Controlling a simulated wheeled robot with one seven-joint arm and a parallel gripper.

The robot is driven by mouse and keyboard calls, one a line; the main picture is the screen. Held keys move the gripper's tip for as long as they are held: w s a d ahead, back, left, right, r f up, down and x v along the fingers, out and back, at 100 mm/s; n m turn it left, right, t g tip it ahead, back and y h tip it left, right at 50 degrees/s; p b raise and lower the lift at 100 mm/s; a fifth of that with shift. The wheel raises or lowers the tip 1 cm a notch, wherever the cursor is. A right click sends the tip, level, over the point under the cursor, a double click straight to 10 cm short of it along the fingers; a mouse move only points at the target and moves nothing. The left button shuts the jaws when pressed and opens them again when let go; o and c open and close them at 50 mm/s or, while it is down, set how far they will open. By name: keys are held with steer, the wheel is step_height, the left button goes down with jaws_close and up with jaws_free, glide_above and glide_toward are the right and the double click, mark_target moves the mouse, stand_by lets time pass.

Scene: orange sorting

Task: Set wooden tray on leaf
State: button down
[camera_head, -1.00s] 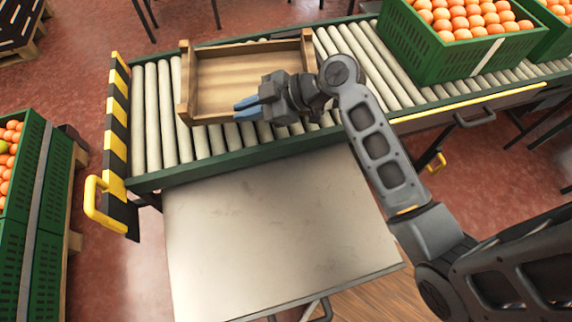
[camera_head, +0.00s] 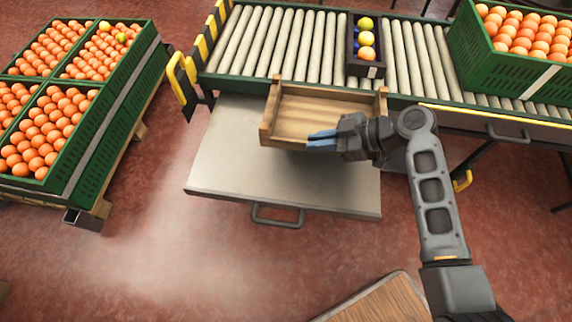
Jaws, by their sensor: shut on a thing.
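The wooden tray (camera_head: 312,112) is an empty open box with raised ends. It is over the back part of the leaf (camera_head: 228,155), the flat grey metal plate in front of the conveyor. Its far side is close to the conveyor's green front rail. I cannot tell whether its underside touches the leaf. My gripper (camera_head: 322,139), with blue fingers, is shut on the tray's near side, right of its middle. The gripper hides part of that side, and the tray covers some of the leaf.
A dark box (camera_head: 355,68) with yellow and orange fruit stands on the roller conveyor (camera_head: 280,45) behind the tray. A green crate of oranges (camera_head: 520,75) is at right. Green crates of oranges (camera_head: 105,125) stand at left. The leaf's front and left are bare.

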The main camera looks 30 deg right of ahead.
steer(key=a+f, duration=0.2)
steer(key=a, duration=0.1)
steer(key=w+a+f, duration=0.1)
steer(key=a, duration=0.2)
steer(key=w+a+f, duration=0.1)
steer(key=a+f, duration=0.1)
steer(key=a, duration=0.1)
steer(key=shift+a+f+p, duration=0.1)
steer(key=shift+f+p, duration=0.2)
steer(key=shift+f, duration=2.05)
steer(key=c, duration=1.2)
jaws_free()
steer(key=shift+o, duration=0.2)
steer(key=v, duration=1.2)
steer(key=shift+r, duration=0.1)
